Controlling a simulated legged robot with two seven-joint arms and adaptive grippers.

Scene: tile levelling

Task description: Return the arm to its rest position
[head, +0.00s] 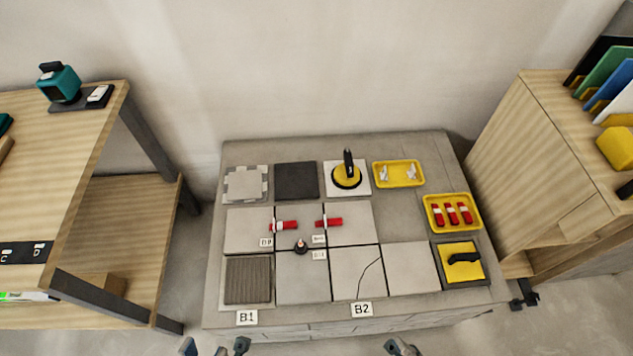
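My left gripper (215,347) shows only at the bottom edge, in front of the block near the B1 label. Its two fingertips stand apart with nothing seen between them. My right gripper (401,347) also shows only as a small tip at the bottom edge, right of the B2 label; the rest is cut off, so its opening cannot be told. Both are on the near side of the tiled block (213,300), clear of the tiles. The arms themselves are out of view.
The block carries tiles, including a cracked one (352,280), red-handled pieces (330,222), a yellow suction lifter (346,178), and yellow trays (428,218). A wooden bench (60,160) stands left, a wooden cabinet (530,160) right. Floor gaps separate them from the block.

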